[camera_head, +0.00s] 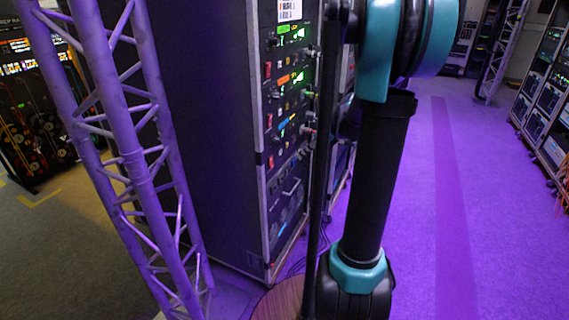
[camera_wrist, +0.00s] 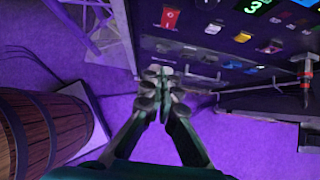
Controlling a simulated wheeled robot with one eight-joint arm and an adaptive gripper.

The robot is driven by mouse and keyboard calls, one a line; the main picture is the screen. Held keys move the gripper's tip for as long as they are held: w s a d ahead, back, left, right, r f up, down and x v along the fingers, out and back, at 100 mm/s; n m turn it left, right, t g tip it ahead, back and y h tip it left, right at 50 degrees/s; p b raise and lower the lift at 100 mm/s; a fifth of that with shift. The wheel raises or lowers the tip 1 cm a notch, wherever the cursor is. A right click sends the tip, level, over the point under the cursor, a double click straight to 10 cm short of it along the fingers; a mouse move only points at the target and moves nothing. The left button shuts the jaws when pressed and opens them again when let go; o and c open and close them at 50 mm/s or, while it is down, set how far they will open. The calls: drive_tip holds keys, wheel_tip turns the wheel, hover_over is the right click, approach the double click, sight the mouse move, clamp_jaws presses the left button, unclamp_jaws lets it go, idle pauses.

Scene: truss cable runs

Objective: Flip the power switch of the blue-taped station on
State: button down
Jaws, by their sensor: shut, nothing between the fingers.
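A tall black equipment rack (camera_head: 225,120) stands left of my arm in the head view. Its front carries a blue strip (camera_head: 284,123) below an orange strip (camera_head: 283,79). Red switches (camera_head: 268,120) run down the panel's left edge; which one belongs to the blue strip is not clear, and their positions are too small to read. In the wrist view a red rocker switch (camera_wrist: 170,17) with a white mark sits on the panel at the top. My gripper (camera_wrist: 160,72) is shut and empty, apart from that switch in the picture. My gripper cannot be made out in the head view.
A purple-lit truss (camera_head: 135,150) stands left of the rack. A wooden barrel (camera_wrist: 48,130) is at the wrist view's left. Small coloured controls (camera_wrist: 242,37) and a projecting plug or cable (camera_wrist: 305,75) are on the panel. Open floor (camera_head: 480,220) lies right of my arm.

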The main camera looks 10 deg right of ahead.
sight(271, 162)
drive_tip(key=w+a+r+x, duration=0.1)
drive_tip(key=x, duration=1.1)
drive_tip(key=shift+w+a+r, duration=0.2)
drive_tip(key=shift+w+a, duration=0.1)
drive_tip(key=shift+a, duration=0.2)
drive_tip(key=shift+w+a+f, duration=0.15)
drive_tip(key=shift+w+a, duration=0.05)
drive_tip(key=shift+a, duration=0.1)
